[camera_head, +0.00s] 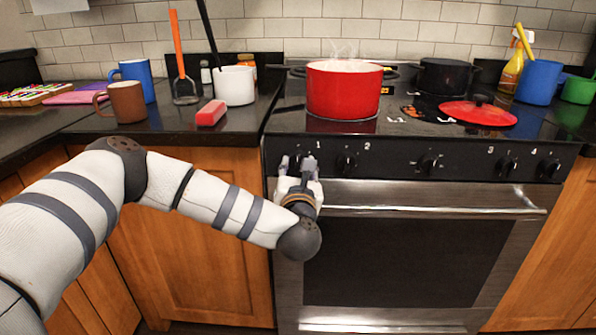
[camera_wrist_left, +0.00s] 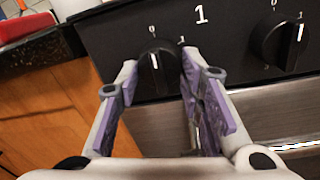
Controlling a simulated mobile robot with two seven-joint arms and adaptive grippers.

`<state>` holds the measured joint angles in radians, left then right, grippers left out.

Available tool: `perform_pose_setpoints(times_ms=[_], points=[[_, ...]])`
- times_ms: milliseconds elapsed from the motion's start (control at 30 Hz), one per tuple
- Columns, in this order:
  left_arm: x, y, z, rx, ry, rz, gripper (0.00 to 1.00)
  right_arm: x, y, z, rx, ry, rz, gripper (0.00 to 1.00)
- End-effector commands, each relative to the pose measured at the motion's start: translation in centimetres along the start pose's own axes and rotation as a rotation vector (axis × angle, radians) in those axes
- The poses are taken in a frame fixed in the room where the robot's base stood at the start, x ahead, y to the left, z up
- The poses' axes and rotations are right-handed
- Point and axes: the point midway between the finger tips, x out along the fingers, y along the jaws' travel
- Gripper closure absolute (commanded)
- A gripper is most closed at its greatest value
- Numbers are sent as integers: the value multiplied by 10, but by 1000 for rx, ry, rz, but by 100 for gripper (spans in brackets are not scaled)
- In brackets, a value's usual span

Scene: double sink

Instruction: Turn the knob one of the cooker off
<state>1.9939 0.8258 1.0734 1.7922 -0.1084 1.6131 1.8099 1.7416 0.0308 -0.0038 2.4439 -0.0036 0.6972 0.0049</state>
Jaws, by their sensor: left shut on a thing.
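The cooker (camera_head: 400,250) has a black control panel with a row of black knobs. In the head view the gripper mostly hides this knob. My right gripper is not in view.
Knob two (camera_wrist_left: 285,42) is close by on the right. The oven handle (camera_head: 430,210) runs below the panel. A steaming red pot (camera_head: 344,92) stands on the hob, with a red lid (camera_head: 478,112) to its right. A red sponge (camera_head: 211,113) lies on the left counter.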

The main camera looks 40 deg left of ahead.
Motion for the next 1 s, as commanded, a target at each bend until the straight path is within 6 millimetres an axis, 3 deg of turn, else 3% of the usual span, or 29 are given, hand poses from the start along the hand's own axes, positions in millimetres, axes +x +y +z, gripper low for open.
perform_pose_setpoints(times_ms=[700,733,800,1000], points=[[0,-1,2,-74,2,-3,93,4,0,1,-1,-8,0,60],[0,-1,2,-74,2,-3,63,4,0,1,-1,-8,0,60],[0,-1,2,-74,2,-3,48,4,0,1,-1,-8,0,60],[0,0,1,-72,3,-2,45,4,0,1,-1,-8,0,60]])
